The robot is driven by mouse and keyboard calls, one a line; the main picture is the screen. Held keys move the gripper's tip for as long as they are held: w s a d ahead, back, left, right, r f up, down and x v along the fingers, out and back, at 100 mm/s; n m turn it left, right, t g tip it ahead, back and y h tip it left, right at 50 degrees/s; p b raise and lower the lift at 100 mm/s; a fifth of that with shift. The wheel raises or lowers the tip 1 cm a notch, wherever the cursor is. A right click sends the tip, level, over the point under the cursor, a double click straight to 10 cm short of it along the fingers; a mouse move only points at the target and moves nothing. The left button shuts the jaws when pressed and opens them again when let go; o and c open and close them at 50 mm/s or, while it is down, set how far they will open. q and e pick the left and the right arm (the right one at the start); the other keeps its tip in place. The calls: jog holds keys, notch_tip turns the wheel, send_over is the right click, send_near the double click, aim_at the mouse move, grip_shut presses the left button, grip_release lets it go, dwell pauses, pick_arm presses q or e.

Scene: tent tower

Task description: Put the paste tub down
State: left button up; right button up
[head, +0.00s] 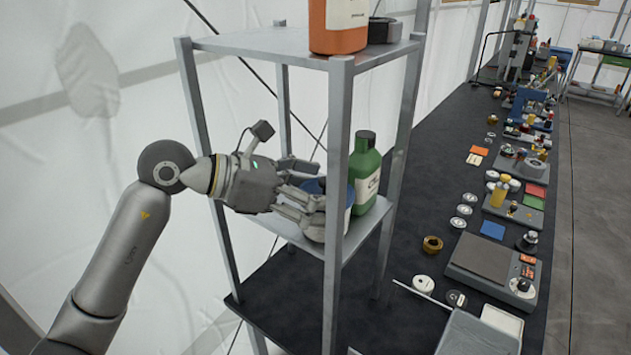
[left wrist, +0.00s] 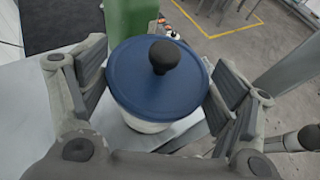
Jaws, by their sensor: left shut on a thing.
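The paste tub (left wrist: 150,90) has a blue lid with a black knob and a pale body. In the left wrist view it sits between both fingers of my left gripper (left wrist: 162,98), which is shut on it. In the head view my left gripper (head: 312,205) reaches into the shelf tower from the left, at the middle shelf. There the tub (head: 349,205) is mostly hidden by the fingers and the front post. Its base is at or just above the shelf (head: 285,229); I cannot tell if it touches. My right gripper is not in view.
A green bottle (head: 365,175) stands on the same shelf, close behind the tub. The top shelf (head: 262,42) holds an orange container (head: 338,25) and a dark round item (head: 384,31). Grey posts (head: 338,200) frame the shelves. A long dark bench (head: 440,200) with many small items lies right.

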pick_arm(q)
jog(key=shift+s+a+f, duration=0.1)
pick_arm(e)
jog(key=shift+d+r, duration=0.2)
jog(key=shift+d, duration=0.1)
pick_arm(q)
jog(key=shift+f, duration=0.15)
jog(key=o, duration=1.4)
jog(key=shift+o, duration=0.2)
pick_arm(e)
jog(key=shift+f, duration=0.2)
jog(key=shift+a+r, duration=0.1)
pick_arm(q)
jog(key=shift+r, duration=0.2)
jog(key=b+v, duration=0.4)
jog(key=v, duration=0.8)
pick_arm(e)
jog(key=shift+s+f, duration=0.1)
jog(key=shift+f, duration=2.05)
